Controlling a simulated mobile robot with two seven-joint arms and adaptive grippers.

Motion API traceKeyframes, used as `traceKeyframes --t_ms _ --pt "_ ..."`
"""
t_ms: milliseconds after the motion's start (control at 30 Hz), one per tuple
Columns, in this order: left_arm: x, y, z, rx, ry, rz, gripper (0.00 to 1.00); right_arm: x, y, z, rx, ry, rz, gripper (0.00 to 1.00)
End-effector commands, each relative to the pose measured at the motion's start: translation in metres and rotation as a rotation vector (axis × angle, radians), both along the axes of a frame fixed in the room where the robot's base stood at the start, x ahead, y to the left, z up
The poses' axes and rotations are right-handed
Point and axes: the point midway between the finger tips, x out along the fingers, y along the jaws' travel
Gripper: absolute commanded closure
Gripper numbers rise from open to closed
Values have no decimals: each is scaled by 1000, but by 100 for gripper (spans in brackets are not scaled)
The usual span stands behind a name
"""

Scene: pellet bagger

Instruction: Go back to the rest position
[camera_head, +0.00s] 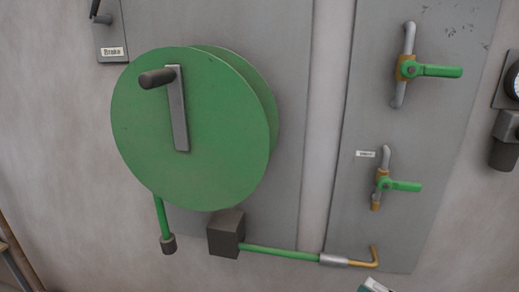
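Only a small teal and white piece of my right gripper (373,286) shows at the bottom edge, right of the middle, below the brass elbow. Its fingers cannot be made out, so I cannot tell whether it is open or shut, or whether it holds anything. My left gripper is not in view.
A green reel (190,150) with a crank handle (158,78) is on the wall. A green hose (280,252) runs from a dark block (226,234) to a brass elbow (375,258). Two green-handled valves (435,71) (402,186) and a gauge (515,82) are at right.

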Motion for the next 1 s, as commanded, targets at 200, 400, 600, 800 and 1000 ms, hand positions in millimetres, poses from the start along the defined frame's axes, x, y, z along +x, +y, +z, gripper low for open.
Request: traceKeyframes --t_ms 200,400,600,800,1000 --pt "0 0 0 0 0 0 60 -13 35 -70 378 467 -219 60" --pt "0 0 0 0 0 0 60 -52 62 -140 774 916 -443 60" --pt "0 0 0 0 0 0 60 -105 91 -191 1105 1267 -642 60" --pt "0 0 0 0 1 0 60 -135 107 -211 1253 1419 -741 60" --pt "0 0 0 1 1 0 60 -137 108 -213 1267 1432 -751 60"
